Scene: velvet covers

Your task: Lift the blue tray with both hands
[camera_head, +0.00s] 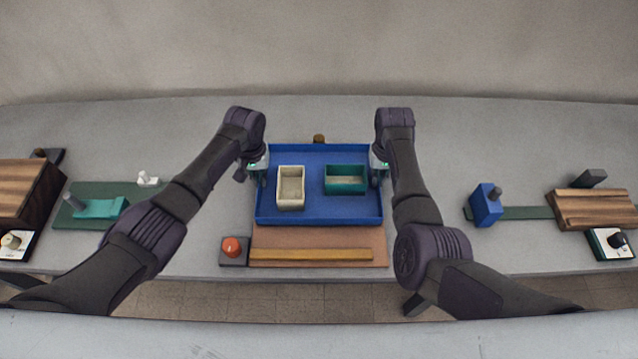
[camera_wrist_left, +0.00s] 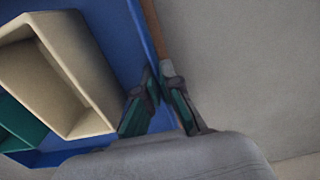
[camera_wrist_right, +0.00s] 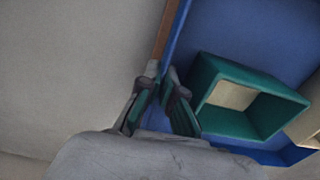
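The blue tray (camera_head: 318,212) lies flat at the middle of the table, its far part between my two grippers. It holds a cream open box (camera_head: 290,188) on the left and a green open box (camera_head: 346,180) on the right. My left gripper (camera_head: 259,170) is at the tray's left side wall; in the left wrist view its fingertips (camera_wrist_left: 159,76) sit close together on either side of the rim. My right gripper (camera_head: 379,170) is at the right side wall; in the right wrist view its fingertips (camera_wrist_right: 160,74) likewise close around the rim. The exact contact is partly hidden.
A brown board with a yellow bar (camera_head: 310,254) lies in front of the tray, beside a red button (camera_head: 232,247). A small brown knob (camera_head: 319,138) stands behind the tray. A blue block (camera_head: 487,206) is at right, a teal block (camera_head: 100,207) at left.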

